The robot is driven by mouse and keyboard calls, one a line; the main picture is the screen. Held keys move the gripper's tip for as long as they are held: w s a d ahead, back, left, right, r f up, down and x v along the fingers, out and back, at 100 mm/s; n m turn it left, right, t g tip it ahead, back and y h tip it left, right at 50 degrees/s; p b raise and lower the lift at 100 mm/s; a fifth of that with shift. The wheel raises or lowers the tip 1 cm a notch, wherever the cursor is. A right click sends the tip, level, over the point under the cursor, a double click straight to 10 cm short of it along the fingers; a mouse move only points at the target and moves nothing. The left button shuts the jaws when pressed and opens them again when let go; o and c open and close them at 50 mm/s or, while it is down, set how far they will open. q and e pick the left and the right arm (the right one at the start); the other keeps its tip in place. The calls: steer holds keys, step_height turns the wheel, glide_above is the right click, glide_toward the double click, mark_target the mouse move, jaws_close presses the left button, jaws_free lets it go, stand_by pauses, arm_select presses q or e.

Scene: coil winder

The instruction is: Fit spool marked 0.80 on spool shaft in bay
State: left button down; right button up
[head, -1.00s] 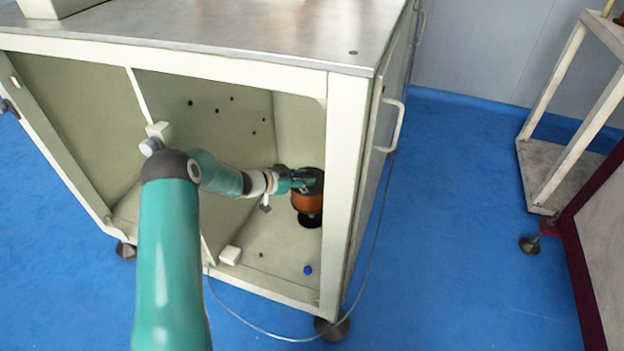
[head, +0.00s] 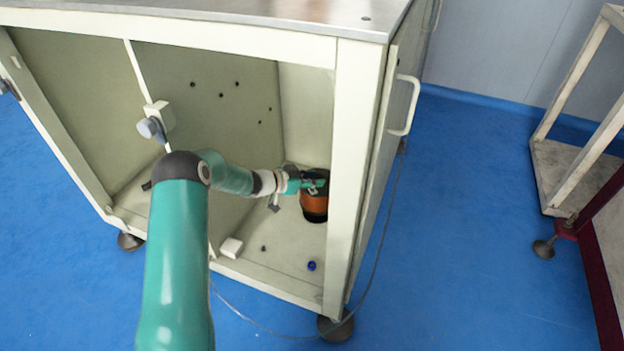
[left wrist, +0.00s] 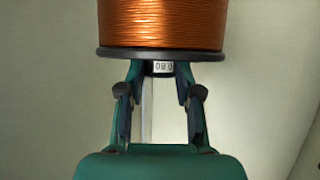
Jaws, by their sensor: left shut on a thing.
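The spool marked 0.80 (head: 314,208) is wound with copper wire and stands roughly upright inside the right bay of the cabinet, near its right post. My left gripper (head: 308,187) reaches in from the left and is shut on the spool's upper end. In the left wrist view, the spool (left wrist: 163,25) shows its black flange and a white label reading 0.80, upside down. The gripper's fingers (left wrist: 160,78) meet the flange on both sides of the label. The spool shaft cannot be made out; the spool's underside hides what is below. My right gripper is out of view.
The cabinet's right post (head: 343,180) stands close beside the spool. A blue knob (head: 312,266) and a white block (head: 231,247) are on the bay floor. A grey knob (head: 150,128) sits on the divider. A cable hangs outside at right.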

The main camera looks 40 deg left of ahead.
mark_target(302, 192)
arm_select(q)
steer(key=shift+r, duration=0.2)
stand_by(0.9)
steer(key=shift+f+b, duration=1.25)
steer(key=shift+f, duration=1.25)
stand_by(0.3)
steer(key=c, duration=0.7)
jaws_free()
steer(key=shift+s, duration=0.1)
steer(key=shift+s+f, duration=0.15)
steer(key=shift+f, duration=0.25)
steer(key=shift+s+a+r, duration=0.2)
steer(key=shift+s+r, duration=0.1)
steer(key=v, duration=0.6)
steer(key=shift+s+r, duration=0.25)
